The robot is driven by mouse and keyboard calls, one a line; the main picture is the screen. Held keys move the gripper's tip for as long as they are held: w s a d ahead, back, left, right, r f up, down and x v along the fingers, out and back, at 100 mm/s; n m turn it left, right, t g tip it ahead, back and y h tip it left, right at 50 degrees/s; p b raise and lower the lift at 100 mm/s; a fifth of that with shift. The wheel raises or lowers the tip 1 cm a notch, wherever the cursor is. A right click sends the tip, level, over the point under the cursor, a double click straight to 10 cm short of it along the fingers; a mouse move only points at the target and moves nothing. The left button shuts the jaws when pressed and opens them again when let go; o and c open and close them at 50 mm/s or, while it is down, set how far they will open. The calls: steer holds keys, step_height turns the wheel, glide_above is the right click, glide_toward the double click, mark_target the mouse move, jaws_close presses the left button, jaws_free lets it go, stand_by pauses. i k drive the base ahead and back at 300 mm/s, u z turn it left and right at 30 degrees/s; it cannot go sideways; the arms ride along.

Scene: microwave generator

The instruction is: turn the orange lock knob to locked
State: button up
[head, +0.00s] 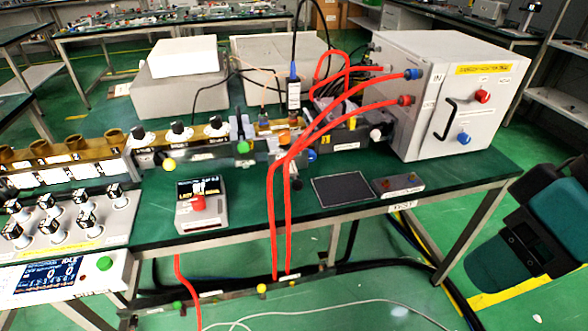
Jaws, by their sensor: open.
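A small orange part (295,121) shows on the waveguide line at the middle of the bench, just below the blue-topped upright fitting (293,90). It is too small to tell whether it is the lock knob or which way it is turned. Red hoses and neighbouring fittings crowd it. No gripper fingers can be made out in the head view, and nothing is seen touching the orange part.
Red hoses (284,215) arch over the bench front and up to the grey cabinet (430,85). A display box (202,212) with a red button stands in front. A dark and teal body (520,240) fills the right edge. A black plate (342,189) lies on the bench.

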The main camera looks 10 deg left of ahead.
mark_target(284, 136)
steer(key=u, duration=0.55)
steer(key=i, duration=0.7)
steer(key=u, duration=0.35)
